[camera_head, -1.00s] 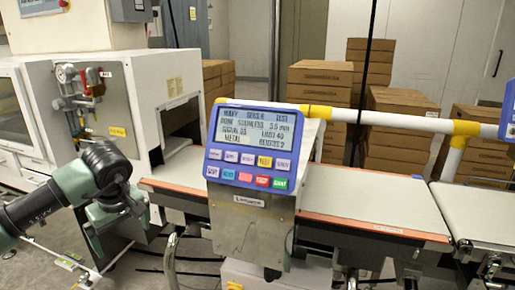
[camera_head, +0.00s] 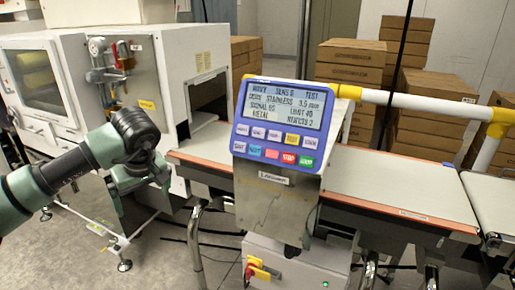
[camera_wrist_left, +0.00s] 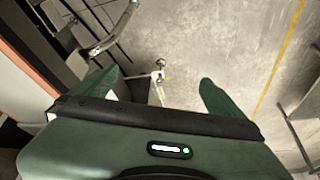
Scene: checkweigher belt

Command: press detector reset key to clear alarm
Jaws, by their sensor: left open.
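The detector's blue control panel (camera_head: 283,125) stands tilted on a steel stand in the middle of the head view. Its lit display (camera_head: 284,103) shows lines of text, including what looks like METAL and REJECTS 2. Below are two rows of keys: a yellow key (camera_head: 291,139) in the upper row, red (camera_head: 289,157) and green (camera_head: 306,161) keys in the lower. The key labels are too small to read surely. My left gripper (camera_head: 132,208) is left of the panel, apart from it, pointing down. In the left wrist view its green fingers (camera_wrist_left: 160,90) are apart and empty above the floor.
A white detector housing (camera_head: 130,80) with an opening stands behind my left gripper. The conveyor belt (camera_head: 390,185) runs right from the panel stand. A white rail with yellow joints (camera_head: 430,105) crosses behind the panel. A grey box with a red-yellow switch (camera_head: 262,270) sits below. Cartons (camera_head: 425,110) are stacked behind.

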